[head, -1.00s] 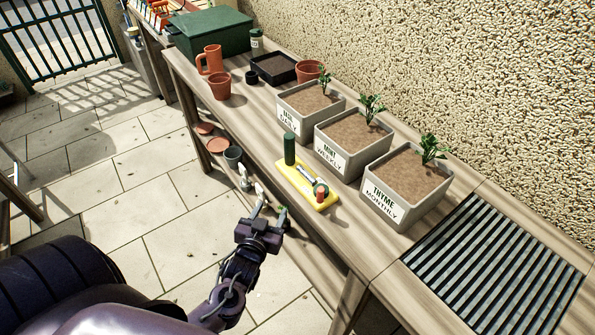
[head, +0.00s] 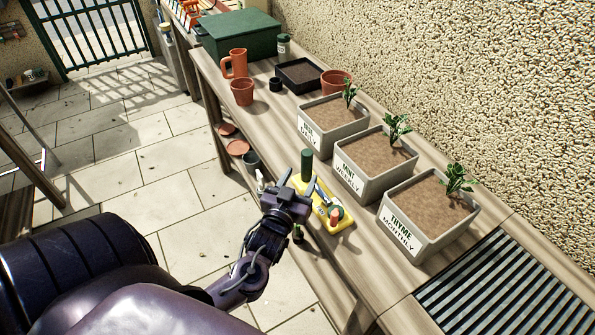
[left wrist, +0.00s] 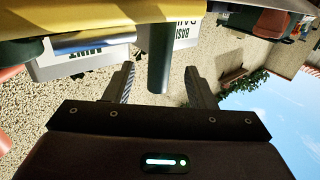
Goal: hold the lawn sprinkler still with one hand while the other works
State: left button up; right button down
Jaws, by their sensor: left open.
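The lawn sprinkler (head: 341,221) lies on the bench in front of the planters. It has a yellow base, a metal piece, an orange knob and an upright dark green post (head: 307,164). My left gripper (head: 312,191) is open at the bench's front edge, close beside the sprinkler, and hides part of the base. In the left wrist view, which is turned over, the green post (left wrist: 160,55) shows between the two open fingers, apart from both. The yellow base (left wrist: 110,20) crosses the top of that view. My right gripper is in no view.
Labelled planters stand behind the sprinkler, the thyme one (head: 428,217) nearest. A slatted metal grate (head: 505,290) lies at right.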

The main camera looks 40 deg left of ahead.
aim_at(305, 169)
pick_arm(q)
jog(key=x, duration=0.4)
jog(key=shift+w+a+p, duration=0.1)
jog(key=shift+w+p, duration=0.3)
jog(key=shift+w, duration=0.25)
jog(key=shift+w+a, duration=0.1)
grip_shut()
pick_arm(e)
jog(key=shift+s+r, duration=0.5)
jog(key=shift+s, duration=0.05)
pick_arm(q)
jog(key=shift+f, duration=0.1)
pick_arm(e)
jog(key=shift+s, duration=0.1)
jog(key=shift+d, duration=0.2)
